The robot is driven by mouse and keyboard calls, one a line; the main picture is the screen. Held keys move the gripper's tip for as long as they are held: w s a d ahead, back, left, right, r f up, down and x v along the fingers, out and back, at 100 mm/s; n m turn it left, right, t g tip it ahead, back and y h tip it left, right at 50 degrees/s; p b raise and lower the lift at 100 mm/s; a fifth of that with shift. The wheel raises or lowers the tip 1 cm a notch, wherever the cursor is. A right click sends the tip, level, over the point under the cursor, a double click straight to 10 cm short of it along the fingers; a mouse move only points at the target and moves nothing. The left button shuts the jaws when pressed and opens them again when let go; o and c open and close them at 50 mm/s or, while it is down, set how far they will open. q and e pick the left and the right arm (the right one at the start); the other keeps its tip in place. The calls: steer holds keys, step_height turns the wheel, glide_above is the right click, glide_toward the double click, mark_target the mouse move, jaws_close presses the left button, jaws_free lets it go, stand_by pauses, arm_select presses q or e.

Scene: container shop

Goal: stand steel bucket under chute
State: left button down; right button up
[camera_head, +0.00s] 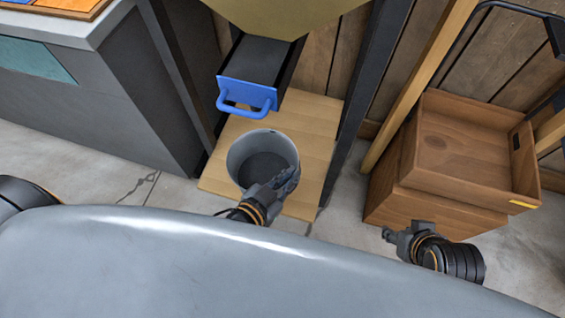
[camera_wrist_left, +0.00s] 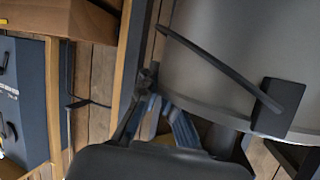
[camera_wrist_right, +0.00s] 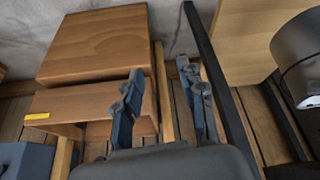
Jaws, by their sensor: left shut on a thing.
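The steel bucket (camera_head: 237,165) is grey, upright and empty-looking, over the pale wooden board (camera_head: 310,135). It is in front of and below the chute (camera_head: 262,58), whose blue front has a loop handle. I cannot tell whether its base touches the board. My left gripper (camera_head: 288,181) is shut on the bucket's near right rim; the left wrist view shows the bucket wall (camera_wrist_left: 215,60) close to the fingers (camera_wrist_left: 160,112). The bucket also shows in the right wrist view (camera_wrist_right: 300,55). My right gripper (camera_head: 402,236) is open and empty, its fingers (camera_wrist_right: 165,98) apart.
Brown wooden boxes (camera_head: 460,150) stand to the right, behind my right gripper. Dark posts (camera_head: 362,90) flank the chute. A grey counter (camera_head: 100,90) stands at the left. Bare concrete floor shows left of the board (camera_head: 130,180).

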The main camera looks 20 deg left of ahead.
mark_target(284, 163)
arm_select(q)
steer(key=w+f, duration=0.1)
steer(key=w+a+f+b, duration=0.1)
steer(key=w, duration=0.1)
steer(key=w+a+f, duration=0.1)
steer(key=shift+w, duration=0.35)
steer(key=w+f+b, duration=0.1)
steer(key=f, duration=0.1)
steer(key=w+a+f+b, duration=0.1)
steer(key=w+f, duration=0.1)
steer(key=shift+a, duration=0.1)
arm_select(e)
steer(key=w+a+r+t+y, duration=0.2)
steer(key=w+a+r+t, duration=0.3)
steer(key=w+r+t, duration=0.6)
arm_select(q)
steer(key=shift+w+f, duration=0.2)
step_height(284, 163, down, 3)
steer(key=shift+w+a+f+b, duration=0.1)
steer(key=shift+b, duration=1.1)
arm_select(e)
steer(key=w+a+r+t+y, duration=0.1)
steer(key=w+r+t+y, duration=0.1)
steer(key=r, duration=0.6)
steer(key=shift+w+a+r+n+t, duration=0.25)
steer(key=shift+w+n+t, duration=0.2)
steer(key=shift+t, duration=0.55)
